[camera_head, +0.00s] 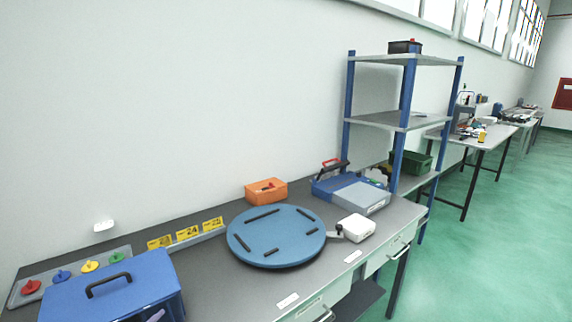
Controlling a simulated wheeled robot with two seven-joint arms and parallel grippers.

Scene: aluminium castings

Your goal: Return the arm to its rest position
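Neither my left gripper nor my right gripper shows in the head view, and no part of either arm can be made out with certainty. The grey workbench (225,288) runs across the lower part of the view. On it lies a round blue plate (276,232) with several dark slots or bars on its top, and nothing rests on it. A blue box with a dark handle (115,290) stands at the front left, cut off by the lower edge.
An orange bin (266,191), a blue-grey device (352,192) and a small white box (356,228) stand around the plate. Colored knobs on a grey strip (72,277) and yellow number tags (187,233) line the left back. A blue-post shelf (400,120) rises behind right. Green floor is open at right.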

